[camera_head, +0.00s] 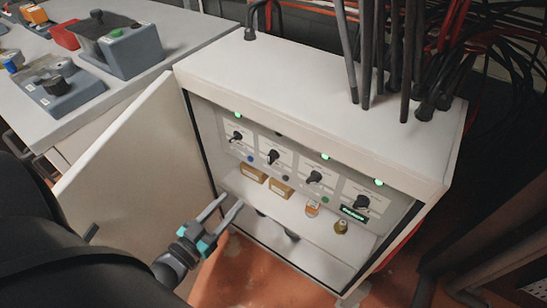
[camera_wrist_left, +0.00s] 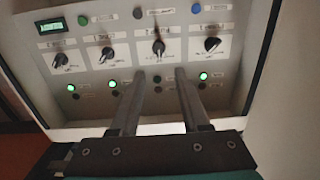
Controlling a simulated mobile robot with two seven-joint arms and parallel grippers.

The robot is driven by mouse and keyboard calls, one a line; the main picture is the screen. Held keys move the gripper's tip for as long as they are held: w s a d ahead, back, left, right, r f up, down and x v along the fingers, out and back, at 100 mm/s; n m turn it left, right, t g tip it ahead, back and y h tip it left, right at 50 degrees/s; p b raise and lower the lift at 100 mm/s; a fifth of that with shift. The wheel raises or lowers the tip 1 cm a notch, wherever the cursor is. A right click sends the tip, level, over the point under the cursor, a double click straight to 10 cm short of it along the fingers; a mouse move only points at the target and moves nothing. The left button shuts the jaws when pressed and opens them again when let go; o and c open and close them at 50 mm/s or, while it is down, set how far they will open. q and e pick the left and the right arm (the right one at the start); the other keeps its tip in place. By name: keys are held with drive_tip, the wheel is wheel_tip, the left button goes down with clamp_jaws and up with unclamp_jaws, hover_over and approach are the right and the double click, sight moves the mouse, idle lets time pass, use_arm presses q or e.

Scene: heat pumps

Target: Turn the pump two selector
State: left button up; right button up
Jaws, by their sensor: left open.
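A row of black rotary selectors sits on the panel (camera_head: 290,160) inside an open white cabinet. The labels are too small to read. The second selector from the left (camera_head: 273,156) is second from the right in the inverted left wrist view (camera_wrist_left: 158,47). Its nearby lamp (camera_wrist_left: 157,79) is dark; the other lamps glow green. My left gripper (camera_head: 228,205) is open and empty, in front of the cabinet and below the panel. In the wrist view its fingers (camera_wrist_left: 160,74) point toward that selector, apart from it. My right gripper is not in view.
The cabinet door (camera_head: 120,160) stands open at the left. A shelf below the panel bears small boxes (camera_head: 253,173), an orange-labelled item (camera_head: 312,208) and a brass piece (camera_head: 341,227). A bench (camera_head: 190,40) with devices is at upper left.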

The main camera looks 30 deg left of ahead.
use_arm(q)
drive_tip(key=r, duration=0.1)
drive_tip(key=b, duration=0.5)
approach(269, 158)
drive_tip(key=shift+t+h, duration=0.3)
drive_tip(key=w, duration=0.7)
drive_tip(key=shift+d+f, duration=0.15)
drive_tip(key=shift+f, duration=0.1)
drive_tip(key=shift+w, duration=0.8)
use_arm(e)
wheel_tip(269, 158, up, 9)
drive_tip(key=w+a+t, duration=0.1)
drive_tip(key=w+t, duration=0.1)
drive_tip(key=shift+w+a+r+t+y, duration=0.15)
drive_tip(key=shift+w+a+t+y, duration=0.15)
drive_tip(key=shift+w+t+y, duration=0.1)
use_arm(q)
drive_tip(key=shift+c, duration=0.3)
clamp_jaws()
